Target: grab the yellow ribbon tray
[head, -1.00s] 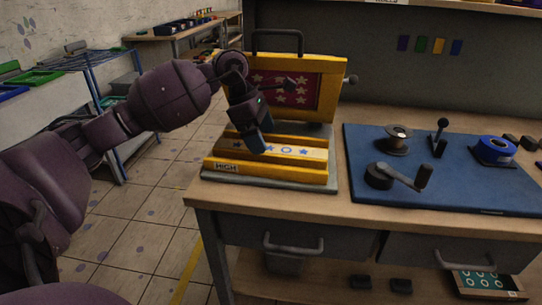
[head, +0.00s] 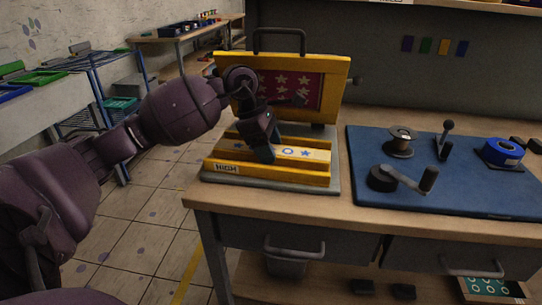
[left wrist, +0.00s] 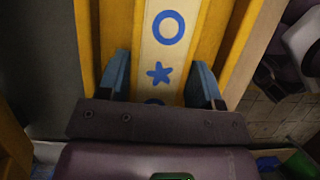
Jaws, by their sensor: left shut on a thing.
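The yellow ribbon tray (head: 225,166) lies in the base of the yellow press on the table. It carries a cream ribbon (head: 318,155) with blue stars and rings, which also shows in the left wrist view (left wrist: 185,40). My left gripper (head: 266,153) comes down onto the tray from above and hides part of the ribbon. In the left wrist view, the blue fingers of my left gripper (left wrist: 162,78) stand on either side of the ribbon strip. The gripper is shut on the tray. My right gripper is out of view.
The press's yellow lid (head: 335,88) with a red starred panel stands raised behind the tray. A blue mat (head: 450,188) to the right holds a spool (head: 400,142), a crank (head: 400,178), a lever (head: 446,140) and blue tape (head: 502,152).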

